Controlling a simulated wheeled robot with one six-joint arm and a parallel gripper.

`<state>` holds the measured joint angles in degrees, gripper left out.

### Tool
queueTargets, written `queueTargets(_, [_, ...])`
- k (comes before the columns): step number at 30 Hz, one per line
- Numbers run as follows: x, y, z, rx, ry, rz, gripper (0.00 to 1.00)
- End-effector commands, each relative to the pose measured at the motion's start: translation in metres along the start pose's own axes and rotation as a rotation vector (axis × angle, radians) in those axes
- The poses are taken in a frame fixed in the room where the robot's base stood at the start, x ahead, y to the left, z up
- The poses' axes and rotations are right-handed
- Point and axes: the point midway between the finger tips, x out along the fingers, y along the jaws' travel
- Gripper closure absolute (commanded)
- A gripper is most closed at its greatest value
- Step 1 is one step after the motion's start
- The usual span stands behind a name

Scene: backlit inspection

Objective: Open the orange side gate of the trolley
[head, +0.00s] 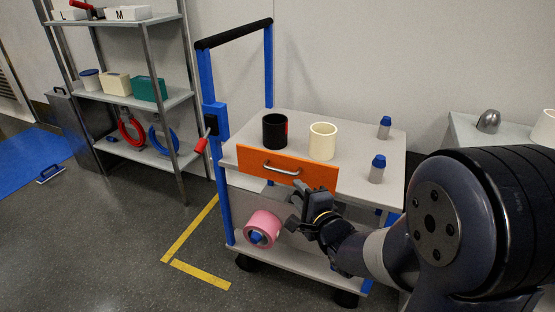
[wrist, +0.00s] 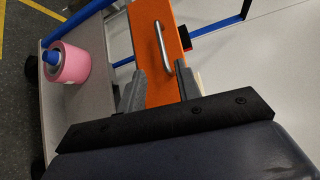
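The orange side gate (head: 288,168) stands upright along the near edge of the trolley's top deck (head: 350,120). A silver bar handle (head: 281,169) is fixed to its outer face. In the wrist view, the gate (wrist: 160,88) runs up the middle, with the handle (wrist: 161,47) toward its far end. My gripper (head: 298,207) is in front of the trolley, just below and to the right of the handle. In the wrist view, its two fingers (wrist: 160,70) are apart, with the handle beyond the tips and nothing visibly held. Contact with the gate cannot be told.
A black mug (head: 275,131), a cream mug (head: 322,141) and two blue-capped bottles (head: 377,169) stand on the top deck. A pink roll (head: 262,229) lies on the lower deck. A red-handled lever (head: 201,145) sits by the left post. Open floor lies left, before the shelf rack (head: 150,100).

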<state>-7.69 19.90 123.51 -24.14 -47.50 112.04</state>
Motion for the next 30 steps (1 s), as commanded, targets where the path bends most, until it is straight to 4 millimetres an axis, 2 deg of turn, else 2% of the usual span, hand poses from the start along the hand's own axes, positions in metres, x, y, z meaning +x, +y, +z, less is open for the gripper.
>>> queueTargets(5, [0.012,0.0,0.001,0.005,-0.006,-0.005,0.68])
queueTargets(19, [0.09,0.001,0.001,0.003,-0.004,-0.004,0.68])
queueTargets(24, [0.104,0.0,0.001,0.004,-0.003,-0.004,0.68])
queueTargets(30, [0.109,-0.001,0.001,0.004,-0.003,-0.003,0.68])
